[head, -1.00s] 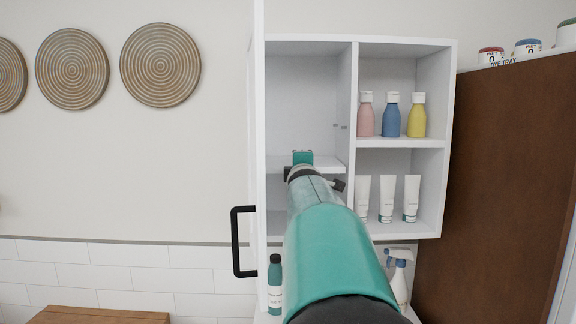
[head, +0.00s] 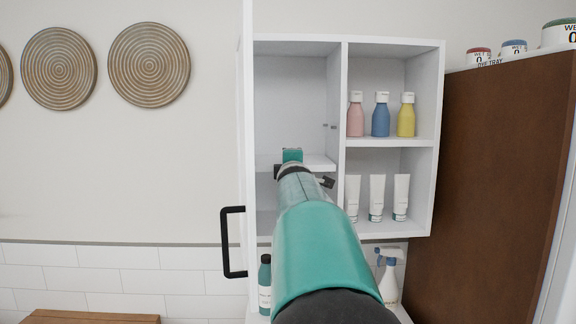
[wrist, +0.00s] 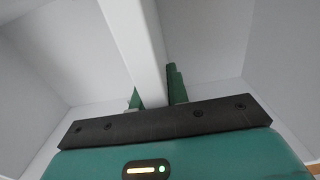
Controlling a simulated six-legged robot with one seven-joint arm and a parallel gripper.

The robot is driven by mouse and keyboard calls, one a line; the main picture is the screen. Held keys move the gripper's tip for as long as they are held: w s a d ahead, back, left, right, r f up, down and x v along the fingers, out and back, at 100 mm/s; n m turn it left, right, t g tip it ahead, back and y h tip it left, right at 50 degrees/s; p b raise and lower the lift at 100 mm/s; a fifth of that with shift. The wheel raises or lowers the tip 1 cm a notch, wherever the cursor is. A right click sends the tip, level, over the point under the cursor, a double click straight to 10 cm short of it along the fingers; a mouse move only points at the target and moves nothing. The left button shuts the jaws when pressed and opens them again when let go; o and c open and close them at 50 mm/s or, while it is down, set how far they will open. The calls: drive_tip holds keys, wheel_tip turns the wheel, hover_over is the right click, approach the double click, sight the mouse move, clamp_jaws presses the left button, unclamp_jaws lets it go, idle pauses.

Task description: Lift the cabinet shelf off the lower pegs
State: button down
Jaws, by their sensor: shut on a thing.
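The white cabinet shelf (head: 321,162) is in the left compartment of the wall cabinet (head: 343,75). Its middle is hidden behind my arm. My gripper (head: 291,158) is at the shelf's front edge. In the wrist view, the shelf (wrist: 138,45) runs as a white bar between the two green fingers of my gripper (wrist: 157,88), which are shut on it. Small upper pegs (head: 330,126) show on the divider above the shelf. The lower pegs are hidden, so I cannot tell whether the shelf touches them.
The right compartments hold bottles (head: 380,118) and white tubes (head: 377,197). The open door with a black handle (head: 227,243) stands at the left. A teal bottle (head: 264,285) and a spray bottle (head: 390,278) are below. A brown panel (head: 500,170) closes the right side.

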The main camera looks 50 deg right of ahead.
drive_tip(key=shift+r, duration=0.6)
drive_tip(key=shift+s+a, duration=0.25)
drive_tip(key=shift+a, duration=0.05)
drive_tip(key=shift+v, duration=1.35)
